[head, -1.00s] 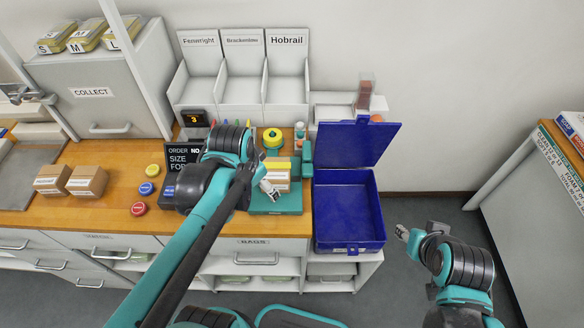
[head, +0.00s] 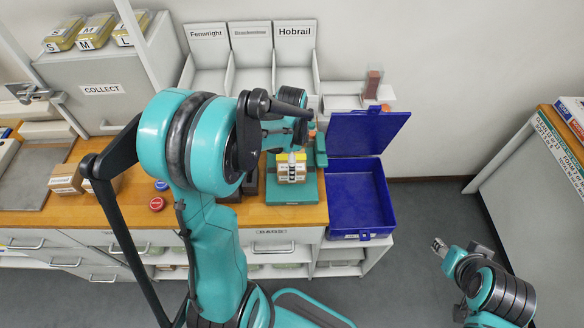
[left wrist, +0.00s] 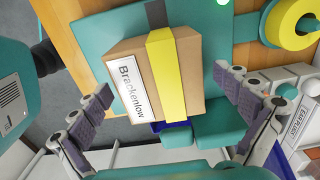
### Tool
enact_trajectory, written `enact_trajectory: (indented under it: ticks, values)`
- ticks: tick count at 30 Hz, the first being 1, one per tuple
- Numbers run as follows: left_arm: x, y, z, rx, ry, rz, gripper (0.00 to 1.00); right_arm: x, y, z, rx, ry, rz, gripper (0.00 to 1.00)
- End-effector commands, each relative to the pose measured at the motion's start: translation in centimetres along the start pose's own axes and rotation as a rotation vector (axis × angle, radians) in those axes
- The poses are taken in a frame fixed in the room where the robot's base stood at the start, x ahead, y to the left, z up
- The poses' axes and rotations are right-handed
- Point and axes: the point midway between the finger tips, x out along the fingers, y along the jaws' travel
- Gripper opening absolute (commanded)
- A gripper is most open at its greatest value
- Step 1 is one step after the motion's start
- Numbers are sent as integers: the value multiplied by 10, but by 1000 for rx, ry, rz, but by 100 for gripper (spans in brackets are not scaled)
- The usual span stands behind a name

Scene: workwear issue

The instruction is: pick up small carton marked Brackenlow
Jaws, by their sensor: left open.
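The small carton marked Brackenlow (left wrist: 155,80) is brown with a yellow band and a white label in the left wrist view. It sits on a teal platform (left wrist: 88,22) and also shows in the head view (head: 291,174), under my left gripper. My left gripper (left wrist: 160,90) is open, with its two grey-padded fingers apart on either side of the carton's near end. I see no clear contact. In the head view my left arm hides much of the counter and part of the gripper. My right gripper (head: 440,246) hangs over the floor at the right, away from the carton.
An open blue box (head: 360,200) stands right of the platform. Labelled bins (head: 250,80) stand behind. Other cartons (head: 66,178) and a red disc (head: 157,204) lie on the counter at left. A yellow tape roll (left wrist: 292,22) is close to the platform.

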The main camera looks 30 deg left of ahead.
Motion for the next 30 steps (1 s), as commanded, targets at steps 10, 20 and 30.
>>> enact_trajectory:
  ticks: [10,20,30]
  values:
    - [19,0,0,-1,0,0,100,4,0,3,0,0,0,40]
    - [19,0,0,-1,0,-1,41,4,0,3,0,0,0,40]
    - [9,0,0,-1,0,-1,35,2,0,1,0,0,0,40]
